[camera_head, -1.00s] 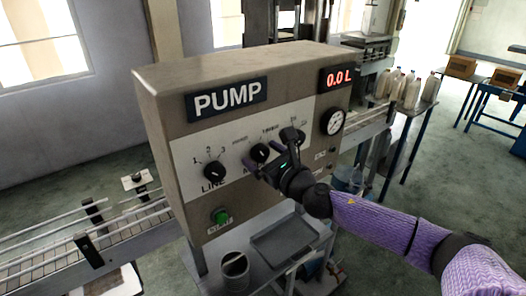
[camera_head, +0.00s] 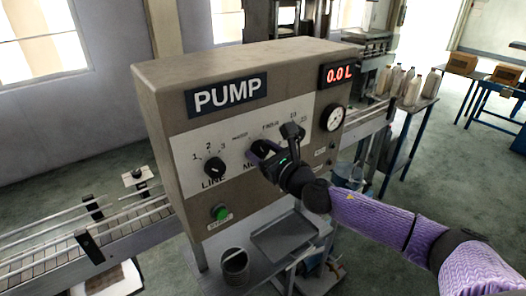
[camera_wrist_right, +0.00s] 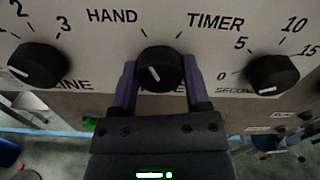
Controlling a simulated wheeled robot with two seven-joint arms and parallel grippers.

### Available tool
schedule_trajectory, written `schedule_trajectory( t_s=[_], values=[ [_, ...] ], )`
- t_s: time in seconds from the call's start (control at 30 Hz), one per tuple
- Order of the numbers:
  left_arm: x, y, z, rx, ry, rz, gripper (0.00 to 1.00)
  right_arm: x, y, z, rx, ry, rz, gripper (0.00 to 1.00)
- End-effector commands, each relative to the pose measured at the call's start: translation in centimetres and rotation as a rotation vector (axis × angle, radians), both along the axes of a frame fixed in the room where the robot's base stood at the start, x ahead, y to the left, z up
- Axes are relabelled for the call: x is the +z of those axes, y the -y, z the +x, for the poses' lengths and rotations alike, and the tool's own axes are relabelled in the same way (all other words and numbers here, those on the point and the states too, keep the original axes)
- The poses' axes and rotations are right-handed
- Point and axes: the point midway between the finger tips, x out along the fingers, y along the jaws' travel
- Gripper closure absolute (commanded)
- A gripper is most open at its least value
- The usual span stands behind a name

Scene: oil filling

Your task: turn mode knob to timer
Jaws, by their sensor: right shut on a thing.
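The black mode knob (camera_wrist_right: 160,66) sits between the HAND and TIMER labels in the right wrist view. Its white mark points up and slightly left, toward the HAND side. It also shows in the head view (camera_head: 261,147), partly covered by my gripper. My right gripper (camera_head: 274,146) is at the pump panel with its purple fingers (camera_wrist_right: 160,84) on either side of the mode knob, shut on it. The pump box (camera_head: 170,105) has a grey front with a white panel. My left gripper is not in view.
The line knob (camera_wrist_right: 38,64) is left of the mode knob and the seconds knob (camera_wrist_right: 272,75) is right of it, both close by. A green start button (camera_head: 221,212) is lower left. A tray (camera_head: 283,236) and a metal cup (camera_head: 235,266) stand below the panel.

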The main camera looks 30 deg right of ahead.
Motion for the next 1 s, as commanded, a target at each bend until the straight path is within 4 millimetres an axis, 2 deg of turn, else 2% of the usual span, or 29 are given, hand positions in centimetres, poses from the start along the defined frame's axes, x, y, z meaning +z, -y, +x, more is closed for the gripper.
schedule_trajectory(
  t_s=[0.27, 1.0],
  values=[
    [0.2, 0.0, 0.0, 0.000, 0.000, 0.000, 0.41, 0.1, 0.0, 0.0, 0.000, -0.012, 0.170, 0.99],
    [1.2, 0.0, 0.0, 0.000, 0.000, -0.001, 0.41, 0.1, 0.0, 0.0, -0.001, -0.063, 0.822, 0.99]
  ],
)
